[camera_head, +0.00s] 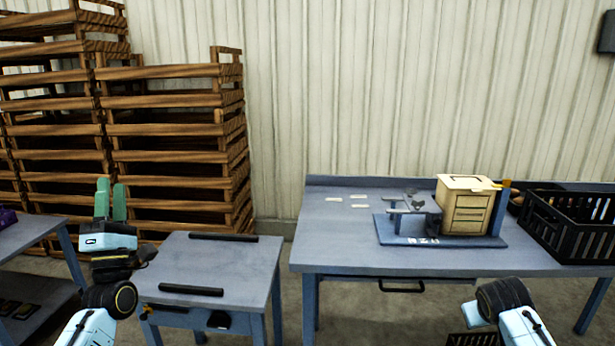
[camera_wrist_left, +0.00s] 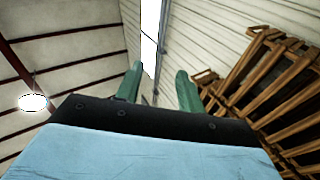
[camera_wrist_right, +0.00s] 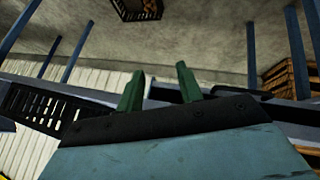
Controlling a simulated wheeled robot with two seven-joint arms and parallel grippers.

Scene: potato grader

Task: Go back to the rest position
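My left gripper (camera_head: 111,192) points upward at the left of the head view, above the floor between two tables. Its green fingers stand apart with nothing between them, as the left wrist view (camera_wrist_left: 158,74) also shows. Only part of my right arm shows at the bottom right of the head view, in front of the long table; its gripper is out of that picture. In the right wrist view the right gripper (camera_wrist_right: 160,72) has its green fingers apart and empty.
A small grey table (camera_head: 255,262) with two black bars stands right of my left gripper. The long blue-grey table (camera_head: 330,240) holds a wooden drawer box (camera_head: 465,204), a blue-based device (camera_head: 395,232) and a black crate (camera_head: 565,240). Wooden crates (camera_head: 175,130) are stacked behind.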

